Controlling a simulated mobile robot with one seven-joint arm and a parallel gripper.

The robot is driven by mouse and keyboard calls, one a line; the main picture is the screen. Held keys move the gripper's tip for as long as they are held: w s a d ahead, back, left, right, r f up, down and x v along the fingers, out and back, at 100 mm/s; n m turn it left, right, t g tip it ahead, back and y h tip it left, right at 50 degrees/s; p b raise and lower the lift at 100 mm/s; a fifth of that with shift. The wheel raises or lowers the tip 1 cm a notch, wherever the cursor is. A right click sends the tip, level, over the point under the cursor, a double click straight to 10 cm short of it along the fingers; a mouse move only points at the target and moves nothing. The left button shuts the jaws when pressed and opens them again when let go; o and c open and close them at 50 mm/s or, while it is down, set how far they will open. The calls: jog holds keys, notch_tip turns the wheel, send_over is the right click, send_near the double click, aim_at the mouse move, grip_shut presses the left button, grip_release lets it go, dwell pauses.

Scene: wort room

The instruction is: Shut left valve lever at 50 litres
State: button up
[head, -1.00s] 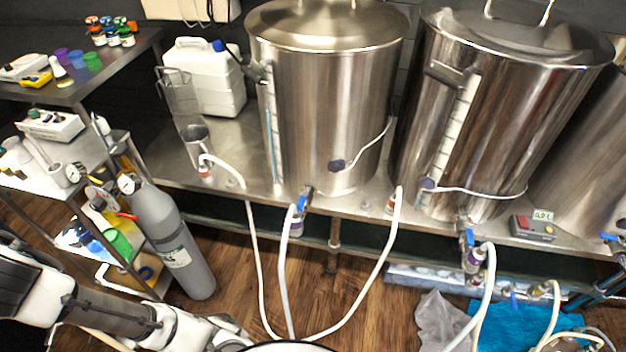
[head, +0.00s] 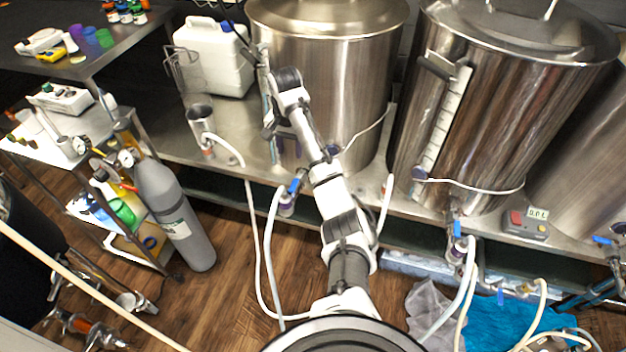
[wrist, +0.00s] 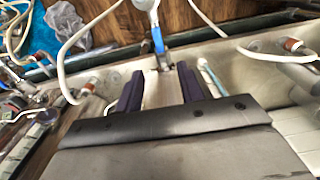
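The left kettle (head: 335,85) is a tall steel vessel on the steel bench. Its valve lever (head: 295,186) is blue and sits low at the kettle's front, above a white hose. My gripper (head: 284,148) is in front of the kettle, above the lever. In the wrist view my gripper (wrist: 160,68) has its two purple fingers apart with nothing between them. The blue lever (wrist: 157,40) lies just beyond the fingertips, roughly in line with the gap. The sight tube (wrist: 212,76) is right of the fingers; its level is not readable.
A second kettle (head: 500,110) stands to the right with its own blue lever (head: 457,228). A white jug (head: 213,58) and a metal cup (head: 200,120) stand left on the bench. A grey gas cylinder (head: 175,215) stands on the floor. White hoses hang at the bench front.

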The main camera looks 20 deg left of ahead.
aim_at(293, 185)
notch_tip(293, 185, down, 14)
jog(key=b, duration=0.4)
jog(key=shift+d, duration=0.15)
grip_shut()
jog(key=shift+r, duration=0.1)
